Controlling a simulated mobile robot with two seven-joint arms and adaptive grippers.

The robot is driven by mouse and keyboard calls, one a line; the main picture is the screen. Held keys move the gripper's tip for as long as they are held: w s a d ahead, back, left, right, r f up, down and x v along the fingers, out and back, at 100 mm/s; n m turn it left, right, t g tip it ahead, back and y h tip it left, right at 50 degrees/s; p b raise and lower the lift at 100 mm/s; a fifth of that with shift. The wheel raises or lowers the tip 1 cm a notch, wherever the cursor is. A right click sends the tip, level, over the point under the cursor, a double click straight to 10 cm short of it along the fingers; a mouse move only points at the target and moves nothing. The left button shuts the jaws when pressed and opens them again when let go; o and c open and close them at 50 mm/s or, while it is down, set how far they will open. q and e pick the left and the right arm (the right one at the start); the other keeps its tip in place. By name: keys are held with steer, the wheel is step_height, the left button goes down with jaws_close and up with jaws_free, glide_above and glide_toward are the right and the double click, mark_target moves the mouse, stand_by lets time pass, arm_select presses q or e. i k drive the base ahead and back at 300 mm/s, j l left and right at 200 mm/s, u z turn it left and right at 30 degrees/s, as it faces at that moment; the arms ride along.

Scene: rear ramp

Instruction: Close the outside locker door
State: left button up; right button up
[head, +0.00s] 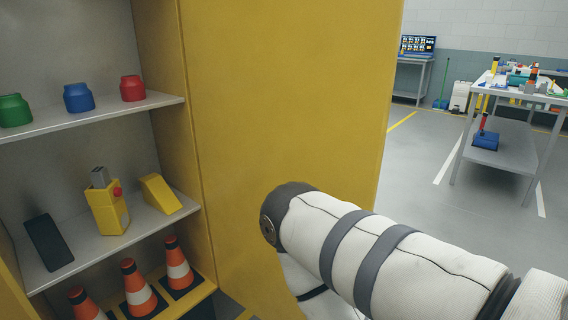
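The yellow locker (205,225) stands open on the left in the head view, with its shelves exposed. A wide flat yellow panel (290,100) runs from the locker's right edge to the middle of the view; it looks like the door standing open, but I cannot tell for sure. No handle or latch shows on it. My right arm, in white padding with grey bands, comes in from the lower right and crosses in front of the panel's lower part. I cannot tell whether it touches. Neither gripper is in view.
The upper shelf (125,107) holds green, blue and red jars. Below are a dark block, a yellow device (107,205) and a yellow wedge. Orange cones (137,285) stand at the bottom. Grey floor (425,165) is open beyond the panel, up to a cluttered workbench (530,95).

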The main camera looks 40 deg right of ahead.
mark_target(282, 91)
steer(key=k+l+u, duration=0.15)
steer(key=l, duration=0.3)
steer(key=k+l+u, duration=0.1)
steer(key=k+l, duration=0.15)
steer(key=l, duration=0.2)
steer(key=k+l+u, duration=0.15)
steer(key=l, duration=0.25)
steer(key=l+u, duration=0.15)
steer(key=l, duration=0.55)
steer(key=k+l+u, duration=0.2)
steer(key=l, duration=0.55)
steer(key=i+l+u, duration=0.1)
steer(key=l, duration=0.2)
steer(key=i+l, duration=0.15)
steer(key=l, duration=0.2)
steer(key=u, duration=0.05)
